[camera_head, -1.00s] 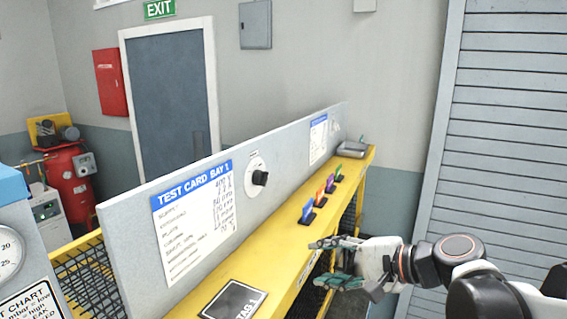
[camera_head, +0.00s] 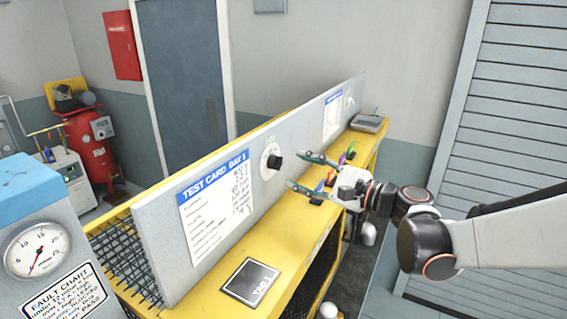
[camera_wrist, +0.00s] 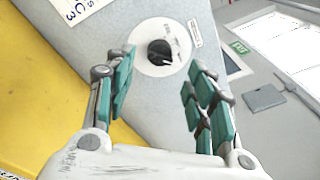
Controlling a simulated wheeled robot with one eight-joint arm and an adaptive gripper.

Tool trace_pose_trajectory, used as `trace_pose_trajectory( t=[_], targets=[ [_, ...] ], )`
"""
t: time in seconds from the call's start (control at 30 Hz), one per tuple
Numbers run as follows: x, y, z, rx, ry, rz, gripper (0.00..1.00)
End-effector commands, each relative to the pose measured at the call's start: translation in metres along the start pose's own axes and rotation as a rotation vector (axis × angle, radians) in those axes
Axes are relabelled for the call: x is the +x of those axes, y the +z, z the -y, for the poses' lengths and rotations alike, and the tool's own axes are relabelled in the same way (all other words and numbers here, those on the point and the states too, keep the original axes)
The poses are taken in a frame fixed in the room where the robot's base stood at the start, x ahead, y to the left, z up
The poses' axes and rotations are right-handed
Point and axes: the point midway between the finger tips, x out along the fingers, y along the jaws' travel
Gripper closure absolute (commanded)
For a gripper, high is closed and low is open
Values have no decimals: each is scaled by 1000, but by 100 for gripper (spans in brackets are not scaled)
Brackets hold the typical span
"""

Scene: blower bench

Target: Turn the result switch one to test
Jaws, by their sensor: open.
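The result switch (camera_head: 274,162) is a black knob on a round white dial, set in the grey upright panel (camera_head: 160,240) beside the TEST CARD BAY 1 card (camera_head: 215,205). In the wrist view the knob (camera_wrist: 160,52) shows between and beyond my fingertips, with a pale mark at its lower right edge. The dial's lettering is too small to read. My gripper (camera_head: 300,172) is open and empty, its teal-padded fingers pointing at the panel just right of the knob. It also shows open in the wrist view (camera_wrist: 158,75), apart from the knob.
The yellow bench (camera_head: 215,270) runs along the panel, with a dark TAG 1 plate (camera_head: 250,281) at its near end. Several coloured cards stand behind my gripper, and a grey tray (camera_head: 368,123) lies at the far end. A gauge (camera_head: 38,248) stands at left.

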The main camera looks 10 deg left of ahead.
Motion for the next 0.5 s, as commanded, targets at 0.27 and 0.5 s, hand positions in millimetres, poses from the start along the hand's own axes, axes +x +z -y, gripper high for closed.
trace_pose_trajectory(
  t=[0.27, 0.5],
  targets=[
    [46, 1, 1, -1, 1, 0, 50],
    [62, 0, 0, -1, 0, -1, 50]
  ],
)
